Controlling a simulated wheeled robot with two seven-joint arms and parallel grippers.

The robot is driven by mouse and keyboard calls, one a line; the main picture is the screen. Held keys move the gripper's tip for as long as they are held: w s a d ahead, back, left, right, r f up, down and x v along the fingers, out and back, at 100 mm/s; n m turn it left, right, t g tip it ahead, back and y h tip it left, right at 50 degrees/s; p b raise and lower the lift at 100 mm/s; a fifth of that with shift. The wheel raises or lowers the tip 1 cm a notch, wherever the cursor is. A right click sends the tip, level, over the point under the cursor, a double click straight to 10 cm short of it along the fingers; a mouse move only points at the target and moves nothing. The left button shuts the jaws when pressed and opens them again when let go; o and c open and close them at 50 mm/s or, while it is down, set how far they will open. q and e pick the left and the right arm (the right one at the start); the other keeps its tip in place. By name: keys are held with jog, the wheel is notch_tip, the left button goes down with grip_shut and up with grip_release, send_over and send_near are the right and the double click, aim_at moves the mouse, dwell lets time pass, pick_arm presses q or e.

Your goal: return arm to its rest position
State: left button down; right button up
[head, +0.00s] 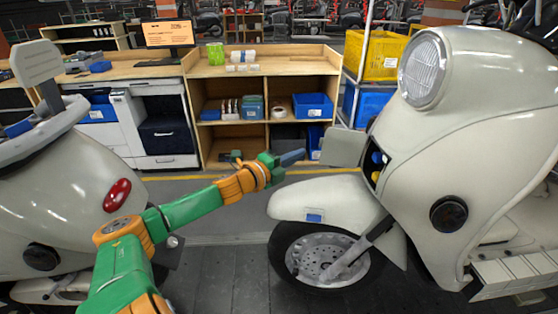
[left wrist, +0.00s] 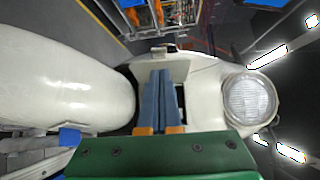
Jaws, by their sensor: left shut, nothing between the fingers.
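My left arm (head: 190,208), green and orange, reaches in from the lower left of the head view. My left gripper (head: 293,157) is at its end, in front of the pale scooter (head: 485,110) and above its front fender (head: 325,199). Its blue-grey fingers lie side by side, shut and empty. In the left wrist view the gripper (left wrist: 160,73) points toward the scooter's front, between the rounded white fender (left wrist: 60,80) and the headlight (left wrist: 250,98). I cannot tell whether the fingertips touch the scooter. My right gripper is not in view.
A second scooter (head: 60,180) with a red tail light stands at the left, close to my arm. A wooden shelf (head: 265,68) with blue bins stands behind. A yellow crate (head: 378,55) is at the back right. Dark slats show clear between the scooters.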

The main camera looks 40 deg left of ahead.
pick_arm(q)
jog(key=s+a+f+n+g+y, duration=0.2)
jog(key=s+a+f+n, duration=0.25)
jog(key=f, duration=0.35)
jog(key=s+a+f+n+g+y, duration=0.2)
jog(key=s+a+f+n, duration=0.15)
jog(key=s+f, duration=0.3)
jog(key=s+d+f+n+g, duration=0.15)
jog(key=s+f, duration=0.25)
jog(key=f, duration=0.4)
jog(key=s+f+n+g, duration=0.2)
jog(key=s+f, duration=0.3)
jog(key=f, duration=0.4)
jog(key=s+d+f+n+g, duration=0.3)
jog(key=s+d+f+g, duration=0.1)
jog(key=s+d+f, duration=0.6)
jog(key=s+d+f+g+h, duration=0.1)
jog(key=s+d+f, duration=0.2)
jog(key=s+d, duration=0.1)
jog(key=s+d+f+n+g+h, duration=0.1)
jog(key=s+d+f+g, duration=0.1)
jog(key=s+d, duration=0.2)
jog(key=s+d+f+n+g+h, duration=0.1)
jog(key=s+d+f, duration=0.2)
jog(key=d, duration=0.6)
jog(key=shift+s+d+f+h+p, duration=0.3)
jog(key=shift+s+h, duration=0.1)
jog(key=shift+s, duration=0.3)
jog(key=shift+w+g, duration=0.15)
jog(key=shift+g, duration=0.1)
